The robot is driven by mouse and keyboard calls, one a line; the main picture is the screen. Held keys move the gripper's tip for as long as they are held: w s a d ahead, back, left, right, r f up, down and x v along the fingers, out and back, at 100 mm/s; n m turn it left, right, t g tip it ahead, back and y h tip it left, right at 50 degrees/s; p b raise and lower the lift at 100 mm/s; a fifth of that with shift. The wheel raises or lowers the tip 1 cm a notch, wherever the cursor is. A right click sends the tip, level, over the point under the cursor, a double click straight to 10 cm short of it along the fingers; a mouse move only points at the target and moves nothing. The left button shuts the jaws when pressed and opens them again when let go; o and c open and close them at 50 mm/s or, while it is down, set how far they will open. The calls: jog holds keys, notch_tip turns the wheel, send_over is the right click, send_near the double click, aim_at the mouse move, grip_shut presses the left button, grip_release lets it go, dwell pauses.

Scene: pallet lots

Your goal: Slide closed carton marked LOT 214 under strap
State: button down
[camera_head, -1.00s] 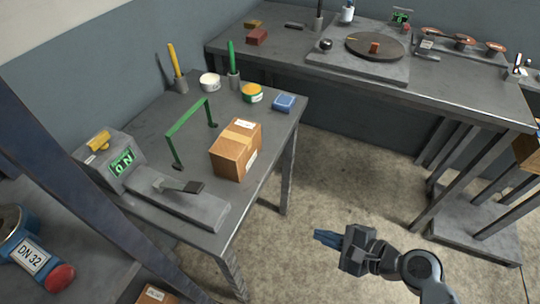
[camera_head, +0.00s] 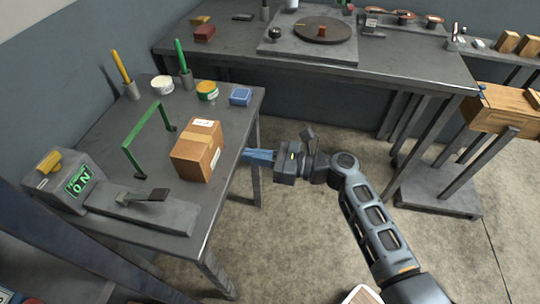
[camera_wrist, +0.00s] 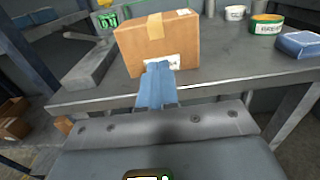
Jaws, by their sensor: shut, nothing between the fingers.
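A brown closed carton (camera_head: 197,150) with tan tape and white labels stands on the left table, close to its right edge. The labels are too small to read in the head view. The green strap (camera_head: 148,139) forms an upright arch just left of the carton; the carton is outside it. My gripper (camera_head: 248,156) is shut and empty, its blue fingers pointing at the carton's right side from beyond the table edge. In the wrist view the carton (camera_wrist: 158,43) is straight ahead of the blue fingertips (camera_wrist: 158,68), which overlap its lower label; I cannot tell whether they touch.
A grey device with a lit green display (camera_head: 78,181) and a lever (camera_head: 143,195) occupies the table's front left. Behind the carton are a white tub (camera_head: 162,85), a yellow-green tin (camera_head: 207,91) and a blue box (camera_head: 241,96). Open floor lies right of the table.

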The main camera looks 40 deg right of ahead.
aim_at(213, 149)
jog(key=x, duration=0.7)
jog(key=shift+p, duration=0.4)
jog(key=shift+a, duration=0.1)
jog(key=b+x, duration=0.3)
jog(key=x, duration=1)
jog(key=shift+w+a+f, duration=0.1)
jog(key=shift+w+a, duration=0.1)
jog(key=shift+w, duration=0.15)
